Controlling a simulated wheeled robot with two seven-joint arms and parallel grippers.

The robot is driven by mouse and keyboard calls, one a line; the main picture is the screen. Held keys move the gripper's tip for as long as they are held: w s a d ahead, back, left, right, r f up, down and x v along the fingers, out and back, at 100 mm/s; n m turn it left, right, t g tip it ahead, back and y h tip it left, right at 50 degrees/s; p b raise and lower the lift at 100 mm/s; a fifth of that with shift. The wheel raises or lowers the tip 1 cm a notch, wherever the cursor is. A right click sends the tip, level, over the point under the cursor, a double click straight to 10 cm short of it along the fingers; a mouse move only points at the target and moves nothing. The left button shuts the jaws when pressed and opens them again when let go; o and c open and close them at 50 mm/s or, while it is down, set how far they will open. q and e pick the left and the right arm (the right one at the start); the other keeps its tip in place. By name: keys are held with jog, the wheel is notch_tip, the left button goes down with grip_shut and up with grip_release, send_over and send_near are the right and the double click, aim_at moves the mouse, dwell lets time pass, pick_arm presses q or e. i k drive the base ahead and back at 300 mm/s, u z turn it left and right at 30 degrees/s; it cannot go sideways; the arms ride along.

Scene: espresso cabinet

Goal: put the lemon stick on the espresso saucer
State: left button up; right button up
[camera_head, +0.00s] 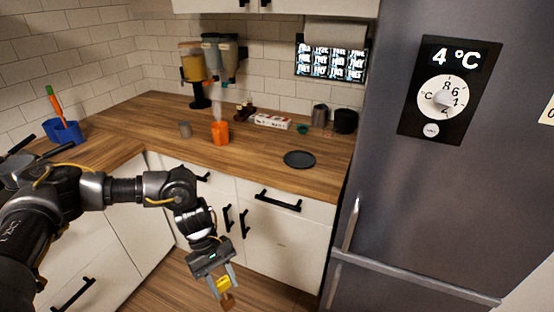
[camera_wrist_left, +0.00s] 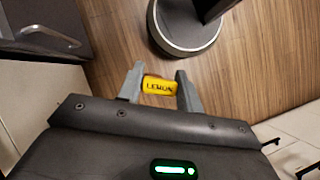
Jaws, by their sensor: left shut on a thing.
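The lemon stick (camera_head: 223,283) is a small yellow packet. In the left wrist view the stick (camera_wrist_left: 160,86) shows the word LEMON and lies crosswise between the fingers. My left gripper (camera_head: 222,280) is shut on it, in front of the lower cabinets and below counter height. The wrist view shows both fingertips (camera_wrist_left: 160,84) at its ends, over the wooden floor. A small brown piece shows just below the stick in the head view; I cannot tell what it is. A dark round saucer (camera_head: 299,159) lies flat and empty on the counter near its front edge. My right gripper is out of view.
The fridge (camera_head: 440,190) stands to the right. Cabinet handles (camera_head: 278,201) stick out near my gripper.

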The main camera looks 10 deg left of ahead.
aim_at(299, 158)
jog(key=i, duration=0.9)
